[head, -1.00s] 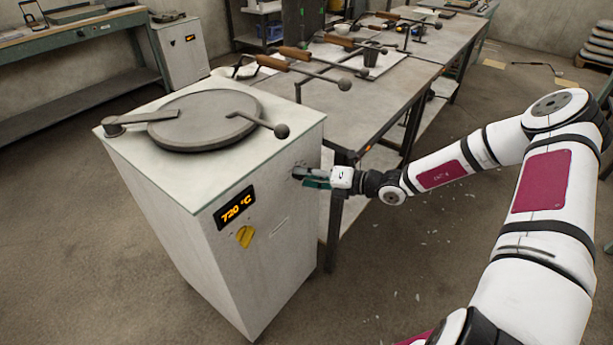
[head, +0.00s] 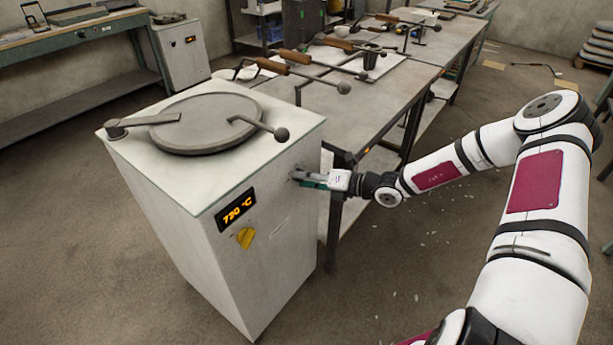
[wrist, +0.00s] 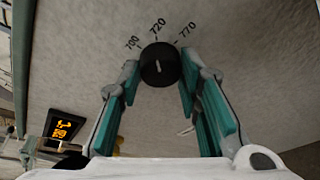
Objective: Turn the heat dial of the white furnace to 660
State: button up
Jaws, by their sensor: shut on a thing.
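The white furnace (head: 225,235) stands at the left of the head view, with a lit display (head: 235,210) that seems to read 730 °C. The display also shows sideways at the left of the wrist view (wrist: 63,125), where its digits are unclear. The black heat dial (wrist: 158,66) has a pale pointer line and sits below the printed marks 700, 720 and 770; the pointer lies nearest 720. My gripper (wrist: 160,76) has its fingertips on either side of the dial, shut on it. In the head view my gripper (head: 296,176) reaches the furnace's right side and hides the dial.
A yellow knob (head: 245,238) is on the furnace front below the display. A round lid (head: 200,135) with a ball-ended handle lies on top. A metal table (head: 370,100) with ladles stands close behind my gripper.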

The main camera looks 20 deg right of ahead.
jog(key=shift+s+a+f+n+t+h+p, duration=0.1)
jog(key=shift+n+t+h+p, duration=0.95)
jog(key=shift+n+p, duration=2.45)
jog(key=shift+w+a+n+t+h+p, duration=0.1)
jog(key=shift+n+t+h+p, duration=0.95)
jog(key=shift+n+p, duration=2.5)
jog(key=shift+s+f+n+t+h+p, duration=0.1)
jog(key=shift+n+t+h+p, duration=0.95)
jog(key=shift+n+p, duration=2.45)
jog(key=shift+y+p, duration=0.3)
jog(key=shift+y, duration=0.05)
jog(key=o, duration=1.1)
jog(key=shift+m+t, duration=0.25)
jog(key=shift+o, duration=0.2)
